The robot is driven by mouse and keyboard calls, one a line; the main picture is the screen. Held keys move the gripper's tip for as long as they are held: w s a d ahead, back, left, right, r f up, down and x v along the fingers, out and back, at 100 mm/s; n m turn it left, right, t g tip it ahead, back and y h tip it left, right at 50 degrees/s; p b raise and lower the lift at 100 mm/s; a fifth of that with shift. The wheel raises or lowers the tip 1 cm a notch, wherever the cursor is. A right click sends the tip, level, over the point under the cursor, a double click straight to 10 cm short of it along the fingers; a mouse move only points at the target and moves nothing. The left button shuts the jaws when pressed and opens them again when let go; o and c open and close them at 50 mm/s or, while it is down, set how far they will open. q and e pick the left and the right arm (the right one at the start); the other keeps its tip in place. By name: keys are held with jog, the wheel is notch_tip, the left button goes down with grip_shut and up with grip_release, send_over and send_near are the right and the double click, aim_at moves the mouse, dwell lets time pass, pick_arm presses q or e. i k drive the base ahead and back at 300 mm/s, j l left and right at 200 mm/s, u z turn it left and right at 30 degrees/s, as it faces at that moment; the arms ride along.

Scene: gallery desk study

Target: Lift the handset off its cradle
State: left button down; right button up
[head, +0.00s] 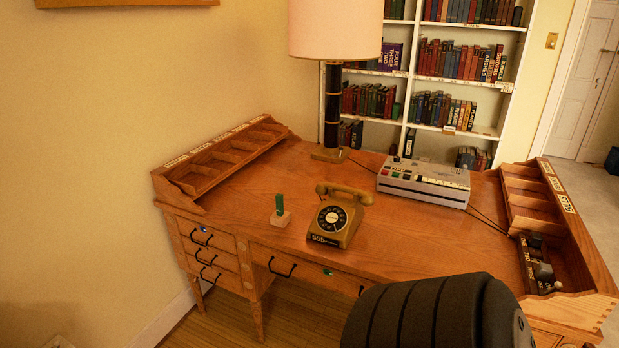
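A mustard-coloured rotary telephone (340,222) stands on the wooden desk near its front edge, with a dark dial facing forward. Its handset (344,192) lies across the top and appears to rest on the cradle. The cradle itself is mostly hidden under the handset. Neither of my grippers is in view.
A small wooden block with a green upright piece (279,205) stands left of the telephone. A grey machine with buttons (424,182) sits behind right. A lamp (333,120) stands at the back. A dark ribbed shape (430,312), possibly a chair back, rises at the front right.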

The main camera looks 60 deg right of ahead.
aim_at(366, 199)
jog(key=l+z, duration=0.2)
jog(key=z, duration=1.25)
